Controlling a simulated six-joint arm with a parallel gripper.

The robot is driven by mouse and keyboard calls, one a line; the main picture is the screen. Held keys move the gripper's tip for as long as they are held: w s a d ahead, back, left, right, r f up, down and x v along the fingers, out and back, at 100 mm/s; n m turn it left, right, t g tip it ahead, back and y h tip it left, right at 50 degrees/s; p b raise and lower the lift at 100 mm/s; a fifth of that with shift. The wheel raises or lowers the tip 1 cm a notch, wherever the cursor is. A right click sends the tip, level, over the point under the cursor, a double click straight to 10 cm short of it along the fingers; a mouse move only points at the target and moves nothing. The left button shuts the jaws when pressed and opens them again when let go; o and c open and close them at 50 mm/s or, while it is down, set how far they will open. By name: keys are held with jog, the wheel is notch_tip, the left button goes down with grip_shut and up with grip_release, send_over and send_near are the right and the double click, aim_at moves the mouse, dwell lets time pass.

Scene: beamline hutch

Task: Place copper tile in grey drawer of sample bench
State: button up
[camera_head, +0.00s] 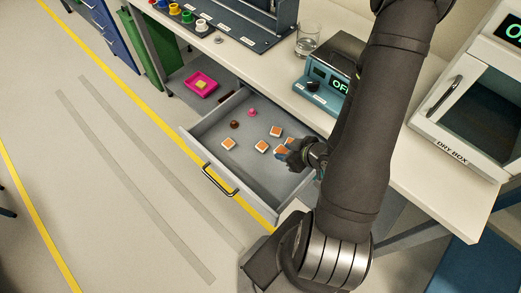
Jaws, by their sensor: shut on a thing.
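The grey drawer (195,149) of the sample bench is pulled out, with its handle (219,181) facing the floor. Inside lie several small white-sided tiles with copper-orange tops, including a left one (228,145), a middle one (262,146) and a back one (276,132). My gripper (284,154) is low over the right part of the drawer, shut on a copper tile (281,149). The jaws partly hide this tile. I cannot tell whether it touches the drawer floor.
A brown knob-like piece (235,125) and a pink one (252,112) also lie in the drawer. A magenta tray (201,84) sits on a shelf behind. On the bench are a glass (307,40), a teal device (322,82) and the dry box (468,100).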

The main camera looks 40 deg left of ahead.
jog(key=s+a+f, duration=0.2)
jog(key=a, duration=0.1)
jog(key=s+a+f, duration=0.2)
jog(key=a, duration=0.1)
jog(key=s+a+f, duration=0.2)
jog(key=a, duration=0.1)
jog(key=shift+s+a+f, duration=0.1)
jog(key=shift+f, duration=2.3)
jog(key=shift+f, duration=0.15)
jog(key=o, duration=1)
jog(key=shift+o, duration=0.2)
